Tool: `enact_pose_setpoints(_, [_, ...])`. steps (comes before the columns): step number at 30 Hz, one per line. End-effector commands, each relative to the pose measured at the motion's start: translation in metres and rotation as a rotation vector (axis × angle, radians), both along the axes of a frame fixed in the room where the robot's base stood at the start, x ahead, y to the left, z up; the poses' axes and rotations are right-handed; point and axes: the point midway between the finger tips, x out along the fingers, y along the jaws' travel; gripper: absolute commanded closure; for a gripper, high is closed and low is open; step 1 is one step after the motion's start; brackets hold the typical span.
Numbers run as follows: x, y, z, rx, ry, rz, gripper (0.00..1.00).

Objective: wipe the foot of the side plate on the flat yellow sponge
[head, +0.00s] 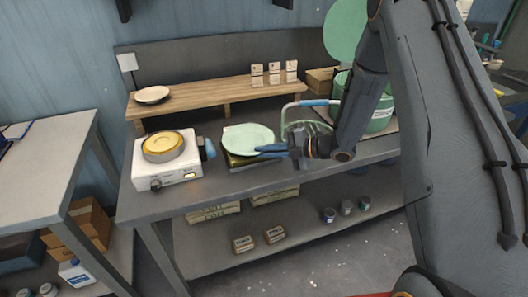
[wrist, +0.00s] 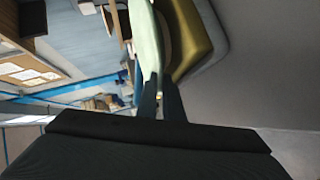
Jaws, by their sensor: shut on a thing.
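The side plate (head: 248,137) is pale green and lies roughly level above the worktop in the head view. My gripper (head: 272,150) is shut on its right-hand rim. In the wrist view the plate (wrist: 146,42) is edge-on between my fingers (wrist: 158,98), with its brownish underside turned right. The flat yellow sponge (wrist: 200,40) is just beyond that underside, on a grey surface. In the head view the plate hides most of the sponge (head: 236,161). I cannot tell whether the foot touches it.
A white appliance (head: 165,167) with a round yellow top stands left of the plate. Behind is a wooden shelf (head: 215,93) with a cream plate (head: 152,94) and small cards (head: 274,73).

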Motion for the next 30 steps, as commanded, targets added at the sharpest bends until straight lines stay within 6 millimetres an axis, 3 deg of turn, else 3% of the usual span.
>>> enact_pose_setpoints(24, [0.000, 0.000, 0.058, 0.002, -0.004, 0.000, 1.00])
enact_pose_setpoints(30, [0.001, 0.000, 0.061, 0.002, -0.003, 0.000, 1.00])
